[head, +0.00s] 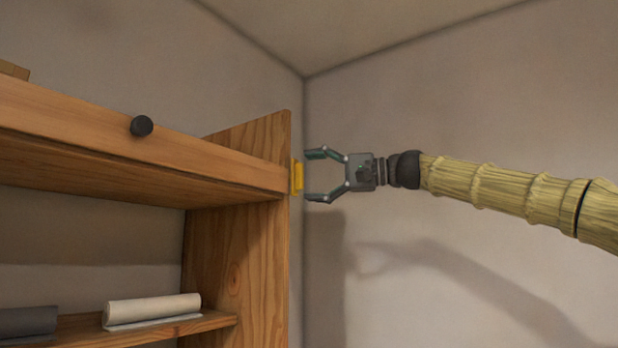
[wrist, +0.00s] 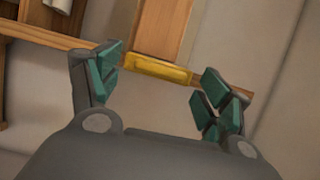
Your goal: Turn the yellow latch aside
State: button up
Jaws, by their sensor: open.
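The yellow latch (head: 297,178) sits on the right end of the wooden cabinet, at the front edge of its side panel. In the wrist view the latch (wrist: 156,68) is a yellow bar lying between and just beyond my fingertips, slightly tilted. My gripper (head: 315,175) is open and empty, just right of the latch, with one finger above its level and one below. It also shows in the wrist view (wrist: 155,82), its green pads spread to either side of the latch. I cannot tell whether a finger touches the latch.
A wooden front panel (head: 90,122) with a black knob (head: 142,126) runs left from the latch. A rolled cream cloth (head: 152,308) and a dark grey roll (head: 28,322) lie on the lower shelf (head: 215,321).

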jog(key=v, duration=1.1)
jog(key=shift+s+d, duration=0.1)
jog(key=shift+d, duration=0.05)
